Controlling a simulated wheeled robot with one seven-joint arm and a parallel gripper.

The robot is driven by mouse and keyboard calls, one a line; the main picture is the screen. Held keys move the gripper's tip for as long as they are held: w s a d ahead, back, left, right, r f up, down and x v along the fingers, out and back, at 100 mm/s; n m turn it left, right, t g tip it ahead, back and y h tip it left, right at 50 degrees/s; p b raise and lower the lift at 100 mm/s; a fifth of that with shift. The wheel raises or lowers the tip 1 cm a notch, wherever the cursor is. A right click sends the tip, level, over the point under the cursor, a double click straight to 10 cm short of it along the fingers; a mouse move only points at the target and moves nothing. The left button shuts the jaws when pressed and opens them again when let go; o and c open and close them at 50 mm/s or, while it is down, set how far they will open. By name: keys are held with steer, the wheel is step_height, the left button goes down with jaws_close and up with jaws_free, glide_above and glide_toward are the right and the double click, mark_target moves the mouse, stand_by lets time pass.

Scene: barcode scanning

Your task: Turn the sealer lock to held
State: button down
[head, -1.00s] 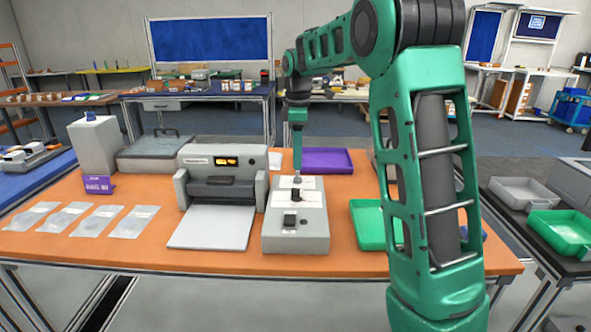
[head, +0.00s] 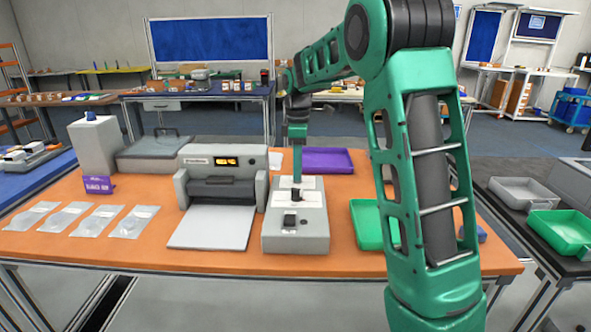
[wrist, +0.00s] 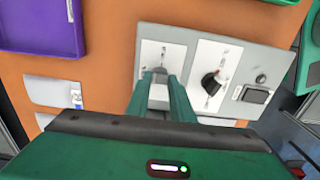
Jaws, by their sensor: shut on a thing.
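A grey control box (head: 296,240) stands on the orange table, right of a grey machine with a lit display (head: 222,178). In the wrist view, the box (wrist: 232,52) has two white label panels, their text too small to read. My gripper (wrist: 159,77) is shut on a small grey knob (wrist: 160,70) on the left panel, mostly hidden between the fingers. On the panel beside it is a black knob with a red mark (wrist: 211,84), untouched. In the head view, my gripper (head: 297,182) points down at the box's far end.
A black rocker switch (wrist: 255,95) and a round button (wrist: 261,77) sit on the box's other end. A purple tray (head: 328,161) lies behind, a green tray (head: 366,222) to the right. Clear pouches (head: 133,222) lie at left.

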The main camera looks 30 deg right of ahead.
steer(key=shift+w+r+m, duration=0.1)
steer(key=shift+m, duration=0.2)
steer(key=m, duration=0.3)
steer(key=shift+d, duration=0.1)
steer(key=m, duration=0.9)
steer(key=shift+m, duration=0.3)
steer(key=shift+w+r+m, duration=0.1)
steer(key=shift+m, duration=2.2)
steer(key=c, duration=1.5)
jaws_free()
steer(key=shift+c, duration=0.2)
